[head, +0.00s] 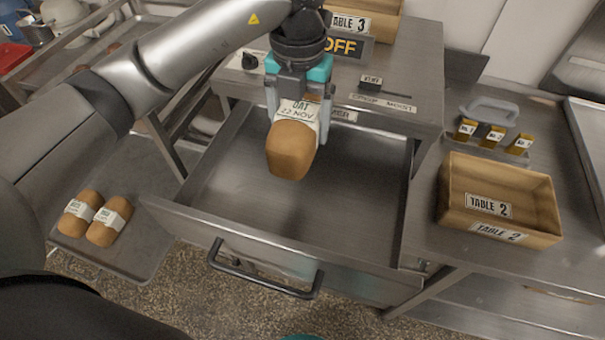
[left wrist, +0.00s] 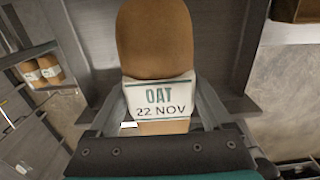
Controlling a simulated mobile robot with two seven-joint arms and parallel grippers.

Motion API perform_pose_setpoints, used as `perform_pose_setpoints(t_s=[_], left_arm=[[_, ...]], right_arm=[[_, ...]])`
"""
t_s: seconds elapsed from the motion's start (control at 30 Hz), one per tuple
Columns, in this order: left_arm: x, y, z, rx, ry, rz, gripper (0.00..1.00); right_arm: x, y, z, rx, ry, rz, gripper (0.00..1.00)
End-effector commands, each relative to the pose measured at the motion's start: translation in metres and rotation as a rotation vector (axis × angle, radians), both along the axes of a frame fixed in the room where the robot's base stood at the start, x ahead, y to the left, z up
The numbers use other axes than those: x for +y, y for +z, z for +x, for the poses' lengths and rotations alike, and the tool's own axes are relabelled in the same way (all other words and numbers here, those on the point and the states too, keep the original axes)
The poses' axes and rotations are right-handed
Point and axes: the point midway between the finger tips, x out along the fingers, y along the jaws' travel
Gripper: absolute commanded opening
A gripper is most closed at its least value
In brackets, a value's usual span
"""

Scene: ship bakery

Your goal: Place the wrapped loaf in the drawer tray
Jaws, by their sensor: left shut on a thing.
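The wrapped loaf (head: 291,150) is brown with a white paper band reading OAT, 22 NOV. My left gripper (head: 298,98) is shut on it at the band and holds it over the open drawer tray (head: 230,200). The left wrist view also shows the loaf (left wrist: 160,40) between the two fingers (left wrist: 160,105). The drawer is a grey metal tray, pulled out, with a dark bar handle (head: 262,280) at its front. The part of its floor that shows is bare. My right gripper is not in view.
Two banded loaves (head: 109,221) lie on a low tray at the left. A wooden TABLE 2 box (head: 500,200) stands on the right counter, with several small amber labelled blocks (head: 493,137) behind it. The counter edge overhangs the drawer's back.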

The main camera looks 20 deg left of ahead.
Motion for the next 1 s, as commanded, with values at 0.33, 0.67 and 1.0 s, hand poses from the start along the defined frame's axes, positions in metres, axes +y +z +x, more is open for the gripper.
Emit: perform_pose_setpoints(t_s=[0.33,0.67,1.0], left_arm=[[0.001,-0.092,-0.001,0.004,0.002,0.001,0.15],[0.000,-0.123,0.000,0.001,0.001,0.001,0.15],[0.000,-0.158,0.000,-0.001,0.000,0.001,0.15]], right_arm=[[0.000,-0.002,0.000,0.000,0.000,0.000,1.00],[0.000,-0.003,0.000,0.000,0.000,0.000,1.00],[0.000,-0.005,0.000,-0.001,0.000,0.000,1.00]])
